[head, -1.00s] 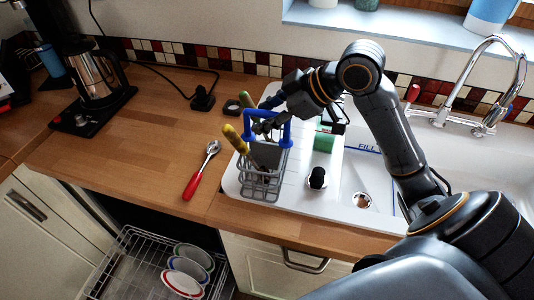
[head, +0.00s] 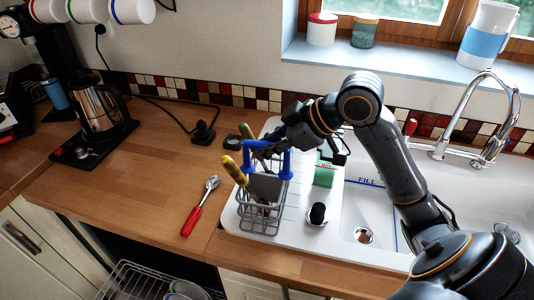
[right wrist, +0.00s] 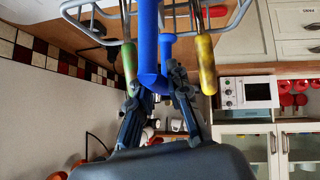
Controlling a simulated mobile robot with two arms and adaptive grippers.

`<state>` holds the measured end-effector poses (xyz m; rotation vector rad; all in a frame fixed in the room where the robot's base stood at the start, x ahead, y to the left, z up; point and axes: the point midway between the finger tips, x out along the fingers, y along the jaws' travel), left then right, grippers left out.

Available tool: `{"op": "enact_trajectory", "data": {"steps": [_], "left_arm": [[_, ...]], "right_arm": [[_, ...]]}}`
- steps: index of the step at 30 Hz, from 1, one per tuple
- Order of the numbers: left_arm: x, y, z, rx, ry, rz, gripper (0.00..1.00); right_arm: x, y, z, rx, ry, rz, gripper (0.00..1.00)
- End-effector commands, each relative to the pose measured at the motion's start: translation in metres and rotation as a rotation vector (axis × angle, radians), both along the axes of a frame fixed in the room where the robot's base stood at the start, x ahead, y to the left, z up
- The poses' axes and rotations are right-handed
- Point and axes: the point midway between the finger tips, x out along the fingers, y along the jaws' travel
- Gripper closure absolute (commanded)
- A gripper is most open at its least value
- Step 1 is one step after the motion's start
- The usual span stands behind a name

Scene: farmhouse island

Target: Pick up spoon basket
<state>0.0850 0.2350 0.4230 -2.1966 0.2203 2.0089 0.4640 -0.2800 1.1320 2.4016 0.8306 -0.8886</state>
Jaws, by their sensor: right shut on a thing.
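The spoon basket (head: 245,216) is a grey wire basket with a blue handle (head: 287,160). It stands upright on the left of the white drainboard and holds utensils, including a yellow-handled one (head: 234,170) and a green-handled one. My right gripper (head: 268,150) reaches over it from the right and is shut on the blue handle. In the right wrist view the fingers (right wrist: 158,88) close around the blue handle (right wrist: 147,45), with the yellow grip (right wrist: 206,65) and green grip (right wrist: 129,62) at either side. My left gripper is out of view.
A red-handled spoon (head: 198,208) lies on the wooden counter left of the basket. A black cup-like item (head: 317,212) and a green block (head: 324,172) stand right of it. The sink and tap (head: 490,115) are further right. An open dishwasher rack (head: 140,285) is below.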

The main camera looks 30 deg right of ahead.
Motion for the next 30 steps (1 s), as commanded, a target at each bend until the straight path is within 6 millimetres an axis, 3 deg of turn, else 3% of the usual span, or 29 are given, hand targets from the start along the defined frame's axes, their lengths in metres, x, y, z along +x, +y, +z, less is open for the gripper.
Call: {"op": "enact_trajectory", "data": {"steps": [5, 17, 21, 30], "left_arm": [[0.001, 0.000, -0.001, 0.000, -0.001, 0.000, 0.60], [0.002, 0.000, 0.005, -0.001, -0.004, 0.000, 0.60], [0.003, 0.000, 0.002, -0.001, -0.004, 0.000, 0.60], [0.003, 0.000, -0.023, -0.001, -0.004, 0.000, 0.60]], "right_arm": [[0.001, -0.001, 0.020, -0.003, -0.006, -0.003, 1.00], [-0.045, 0.020, 0.080, -0.006, -0.010, -0.001, 1.00], [-0.069, 0.031, 0.089, -0.006, -0.007, -0.002, 1.00], [-0.092, 0.043, 0.099, -0.003, -0.011, 0.000, 1.00]]}}
